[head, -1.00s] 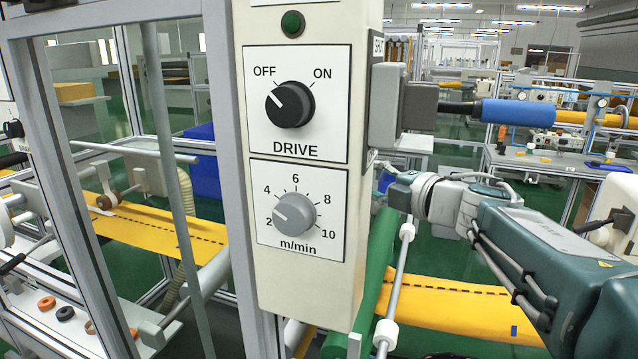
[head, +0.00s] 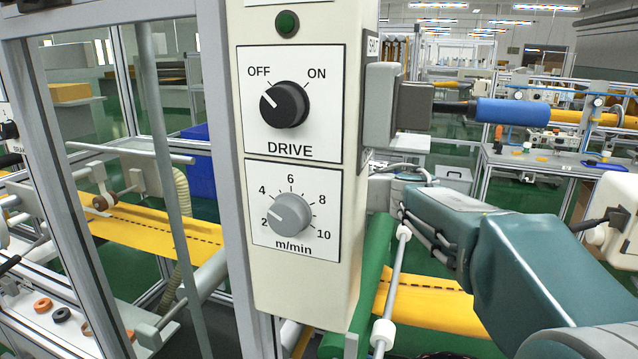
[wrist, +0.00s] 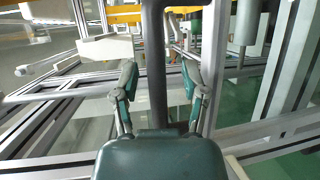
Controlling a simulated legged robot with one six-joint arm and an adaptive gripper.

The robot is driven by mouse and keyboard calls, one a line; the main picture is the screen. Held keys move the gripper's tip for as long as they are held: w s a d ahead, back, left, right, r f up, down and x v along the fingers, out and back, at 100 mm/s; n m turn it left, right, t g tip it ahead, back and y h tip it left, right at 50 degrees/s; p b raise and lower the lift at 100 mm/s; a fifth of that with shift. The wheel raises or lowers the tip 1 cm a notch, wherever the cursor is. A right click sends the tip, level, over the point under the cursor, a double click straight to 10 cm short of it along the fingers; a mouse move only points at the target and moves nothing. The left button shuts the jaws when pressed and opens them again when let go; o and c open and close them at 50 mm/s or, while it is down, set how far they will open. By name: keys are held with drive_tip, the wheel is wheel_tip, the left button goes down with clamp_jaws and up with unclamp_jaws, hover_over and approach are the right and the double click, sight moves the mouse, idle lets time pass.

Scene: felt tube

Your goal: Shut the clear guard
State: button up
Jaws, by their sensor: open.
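The clear guard seems to be the aluminium-framed panel (head: 62,185) on the left of the head view. I see through it, so its clear sheet is hard to make out, and I cannot tell how far open it stands. A long grey bar (head: 163,130) runs up and down in front of the panel's opening. In the wrist view my gripper (wrist: 159,66) is open, with a dark upright bar (wrist: 156,80) showing between its fingers. I cannot tell whether this is the same bar or whether the fingers touch it. My gripper is hidden behind the control box in the head view.
The cream control box (head: 292,290) stands close in the middle, its DRIVE knob (head: 285,104) pointing to OFF. A blue-gripped lever (head: 510,111) juts right. A green roller (head: 372,262) and yellow felt (head: 430,303) lie below. Aluminium rails (wrist: 60,92) cross the wrist view.

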drive_tip(key=shift+w, duration=0.1)
clamp_jaws()
drive_tip(key=shift+f, duration=0.1)
